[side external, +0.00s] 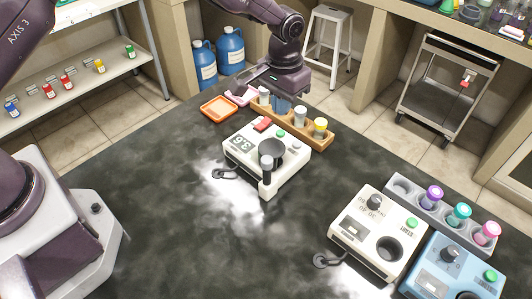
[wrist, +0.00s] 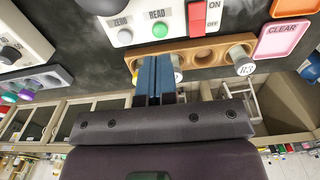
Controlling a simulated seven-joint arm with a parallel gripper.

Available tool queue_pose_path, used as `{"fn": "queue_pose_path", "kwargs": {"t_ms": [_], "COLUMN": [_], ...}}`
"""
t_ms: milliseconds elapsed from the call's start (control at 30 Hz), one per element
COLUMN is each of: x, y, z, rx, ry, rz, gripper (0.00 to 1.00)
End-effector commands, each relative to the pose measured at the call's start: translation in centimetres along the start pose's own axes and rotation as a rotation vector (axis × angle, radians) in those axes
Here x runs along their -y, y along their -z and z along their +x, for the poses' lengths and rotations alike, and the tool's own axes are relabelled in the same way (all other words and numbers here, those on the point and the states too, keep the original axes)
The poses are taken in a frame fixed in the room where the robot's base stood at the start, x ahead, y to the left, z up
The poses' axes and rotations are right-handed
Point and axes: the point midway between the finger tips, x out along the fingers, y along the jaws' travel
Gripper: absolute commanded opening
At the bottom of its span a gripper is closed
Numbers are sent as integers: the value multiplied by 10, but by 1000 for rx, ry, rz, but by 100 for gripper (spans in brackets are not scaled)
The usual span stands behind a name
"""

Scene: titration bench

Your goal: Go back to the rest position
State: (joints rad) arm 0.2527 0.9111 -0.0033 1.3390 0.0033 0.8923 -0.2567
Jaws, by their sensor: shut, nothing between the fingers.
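My gripper (side external: 283,106) hangs at the far side of the wooden rack (side external: 322,139), its blue fingers pointing down. In the wrist view the two blue fingers (wrist: 155,80) are together with nothing between them. They overlap the front of the rack in that view, beside a vial; whether they touch it I cannot tell. A vial labelled R3 (wrist: 243,67) shows at the right in the wrist view.
A white meter (side external: 292,159) with a dark bowl stands just in front of the rack. A pink tray (side external: 240,97) and an orange tray (side external: 218,108) lie to the left. A white device (side external: 350,235), blue device (side external: 440,262) and grey rack (side external: 425,213) stand right.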

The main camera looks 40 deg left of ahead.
Motion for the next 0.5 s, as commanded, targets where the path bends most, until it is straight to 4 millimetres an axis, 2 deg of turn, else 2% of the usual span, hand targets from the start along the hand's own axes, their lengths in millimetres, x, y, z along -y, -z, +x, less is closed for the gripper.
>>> {"fn": "queue_pose_path", "kwargs": {"t_ms": [200, 500], "x": [0, 0], "y": [0, 0], "z": [-12, -13], "rx": [-1, 0], "ry": [0, 0], "rz": [0, 2], "gripper": [0, 0]}}
